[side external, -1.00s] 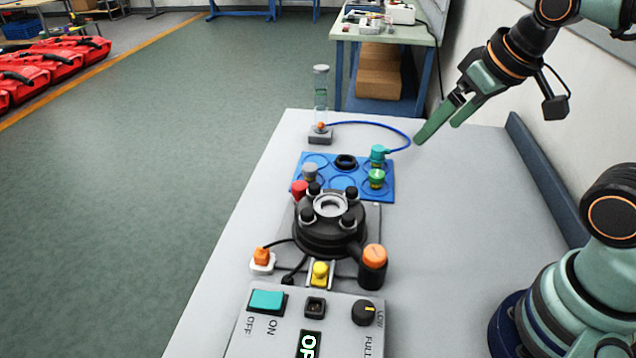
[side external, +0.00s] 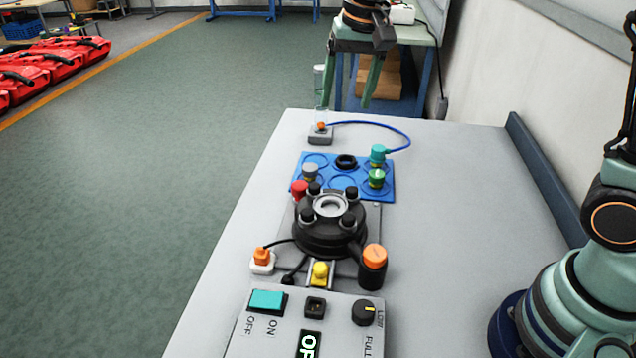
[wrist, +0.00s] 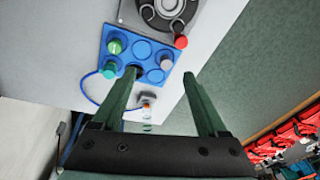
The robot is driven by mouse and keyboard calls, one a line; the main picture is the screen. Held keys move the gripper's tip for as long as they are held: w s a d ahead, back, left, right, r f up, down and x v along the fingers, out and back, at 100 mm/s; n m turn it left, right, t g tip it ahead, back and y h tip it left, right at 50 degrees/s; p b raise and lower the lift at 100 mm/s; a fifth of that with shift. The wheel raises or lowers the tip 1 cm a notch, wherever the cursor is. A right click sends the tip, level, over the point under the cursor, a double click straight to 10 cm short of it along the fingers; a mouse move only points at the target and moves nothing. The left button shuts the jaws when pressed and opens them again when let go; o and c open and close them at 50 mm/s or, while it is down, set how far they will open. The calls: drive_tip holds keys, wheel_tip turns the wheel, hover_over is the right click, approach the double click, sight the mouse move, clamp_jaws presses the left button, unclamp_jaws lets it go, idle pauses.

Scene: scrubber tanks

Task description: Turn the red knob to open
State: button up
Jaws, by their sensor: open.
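The red knob (side external: 300,188) sits at the far left side of the black round tank unit (side external: 330,238), close to the blue tray. It also shows in the wrist view (wrist: 181,42), beside the tank unit near the top. My gripper (side external: 350,103) is open and empty, with its fingers pointing down, above the far end of the table near the clear cylinder. In the wrist view the two green fingers (wrist: 160,75) are spread wide, and the red knob lies beyond them, touching neither.
A blue tray (side external: 327,194) with several caps lies behind the tank. A clear cylinder (side external: 319,90) stands on a grey base, with a blue hose (side external: 385,127) running right. A control panel (side external: 270,335) is in front.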

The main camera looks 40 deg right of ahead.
sight(300, 184)
drive_tip(key=w+a+f+m+g, duration=0.2)
drive_tip(key=w+a+f+m, duration=0.1)
drive_tip(key=w+a+f, duration=0.5)
drive_tip(key=f, duration=0.4)
drive_tip(key=d+f, duration=0.1)
drive_tip(key=f, duration=0.4)
drive_tip(key=d+f, duration=0.1)
drive_tip(key=f, duration=0.3)
drive_tip(key=shift+s+d+f, duration=0.1)
drive_tip(key=shift+s+f, duration=0.1)
drive_tip(key=shift+s, duration=0.15)
clamp_jaws()
